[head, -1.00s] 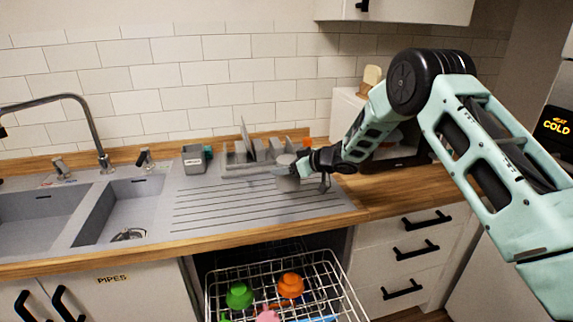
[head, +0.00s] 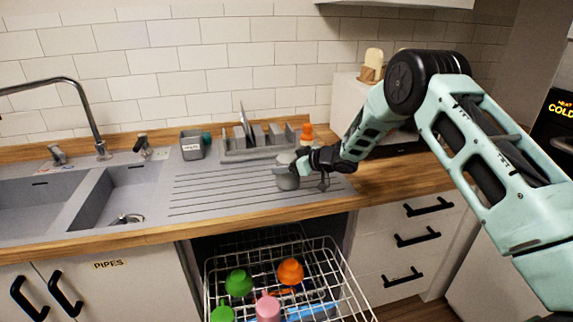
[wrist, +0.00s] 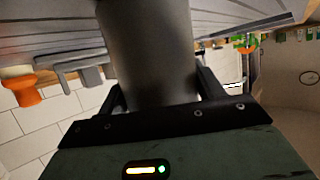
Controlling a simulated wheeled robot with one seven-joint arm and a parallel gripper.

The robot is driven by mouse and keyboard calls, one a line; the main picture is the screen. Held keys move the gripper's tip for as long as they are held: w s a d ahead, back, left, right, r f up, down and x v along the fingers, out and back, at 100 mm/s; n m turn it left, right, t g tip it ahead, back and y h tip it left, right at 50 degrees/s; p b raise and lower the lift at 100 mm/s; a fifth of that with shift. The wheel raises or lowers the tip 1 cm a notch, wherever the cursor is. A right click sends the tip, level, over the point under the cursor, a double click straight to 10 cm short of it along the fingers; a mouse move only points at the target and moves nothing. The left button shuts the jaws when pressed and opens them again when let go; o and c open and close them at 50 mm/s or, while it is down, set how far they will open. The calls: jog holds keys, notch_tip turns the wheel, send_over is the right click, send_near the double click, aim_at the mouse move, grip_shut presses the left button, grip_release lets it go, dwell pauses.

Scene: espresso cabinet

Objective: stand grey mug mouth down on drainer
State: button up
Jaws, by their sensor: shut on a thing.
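The grey mug (head: 286,178) is held over the right part of the ribbed drainer (head: 215,196) beside the sink. My gripper (head: 302,165) is shut on it from the right side. In the wrist view the mug (wrist: 150,50) fills the space between the fingers, its wall close to the camera. The mug looks roughly upright along its axis, but I cannot tell which way its mouth faces. Its lower end is close to the ribs; I cannot tell whether it touches.
A grey dish rack (head: 262,152) stands behind the drainer, with a grey caddy (head: 193,146) to its left. Below, an open dishwasher basket (head: 330,262) holds colored items. The drainer's left part is clear.

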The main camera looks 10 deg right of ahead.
jog(key=shift+f, duration=0.3)
jog(key=o, duration=1.3)
jog(key=shift+c, duration=0.2)
jog(key=b+v, duration=0.3)
jog(key=v, duration=1.4)
jog(key=shift+s+d+r, duration=0.1)
jog(key=shift+s+d, duration=0.05)
